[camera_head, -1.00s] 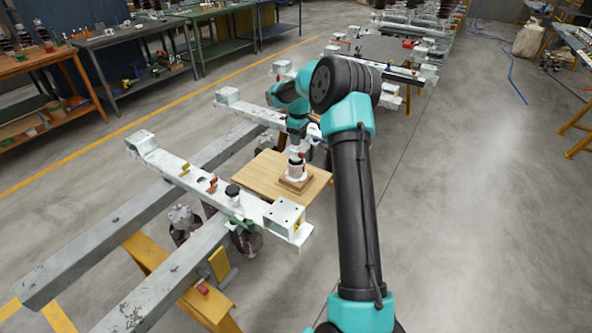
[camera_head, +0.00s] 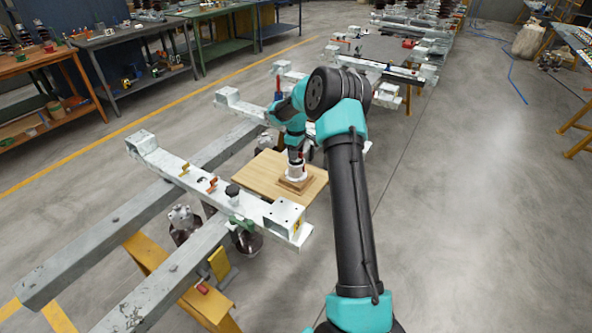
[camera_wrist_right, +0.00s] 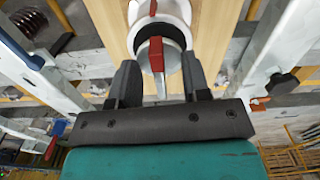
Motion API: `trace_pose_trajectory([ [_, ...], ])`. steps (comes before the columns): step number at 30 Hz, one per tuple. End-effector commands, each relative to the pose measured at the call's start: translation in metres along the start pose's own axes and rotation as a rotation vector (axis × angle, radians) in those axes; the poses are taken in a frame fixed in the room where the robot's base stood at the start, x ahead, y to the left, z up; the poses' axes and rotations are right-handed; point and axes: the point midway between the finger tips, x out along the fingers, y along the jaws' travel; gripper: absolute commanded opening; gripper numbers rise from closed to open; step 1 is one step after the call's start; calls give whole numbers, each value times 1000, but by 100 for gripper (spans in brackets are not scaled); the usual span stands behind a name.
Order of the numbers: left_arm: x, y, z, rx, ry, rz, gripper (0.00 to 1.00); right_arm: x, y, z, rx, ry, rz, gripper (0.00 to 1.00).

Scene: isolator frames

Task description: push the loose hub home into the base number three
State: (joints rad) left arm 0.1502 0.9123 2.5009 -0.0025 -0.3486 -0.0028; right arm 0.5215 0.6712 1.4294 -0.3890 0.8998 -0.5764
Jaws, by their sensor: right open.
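A white round part (camera_head: 295,173) stands on a brown square block (camera_head: 291,187) on a light wooden board (camera_head: 258,172). I cannot tell which piece is the loose hub, nor see a number on the base. My right gripper (camera_head: 297,155) is just above the white part. In the right wrist view the gripper (camera_wrist_right: 160,70) is open, its dark fingers either side of the dark centre; contact is unclear. My left gripper is out of view.
A pale metal beam (camera_head: 208,184) with small clamps and a black knob (camera_head: 232,190) runs in front of the board. Grey rails (camera_head: 75,258) lie on yellow trestles. Workbenches (camera_head: 120,40) stand at the back left.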

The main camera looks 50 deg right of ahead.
Motion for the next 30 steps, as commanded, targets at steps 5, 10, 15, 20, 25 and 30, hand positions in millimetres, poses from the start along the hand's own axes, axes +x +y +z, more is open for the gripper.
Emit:
trace_pose_trajectory([
  [5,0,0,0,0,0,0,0,3,0,0,0,0,1,43],
  [10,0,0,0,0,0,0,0,3,0,0,0,0,1,43],
  [15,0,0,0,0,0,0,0,2,0,0,0,0,1,43],
  [20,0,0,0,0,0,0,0,2,0,0,0,0,1,29],
  [25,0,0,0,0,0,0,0,2,0,0,0,0,1,13],
  [30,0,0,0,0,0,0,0,2,0,0,0,0,1,0],
])
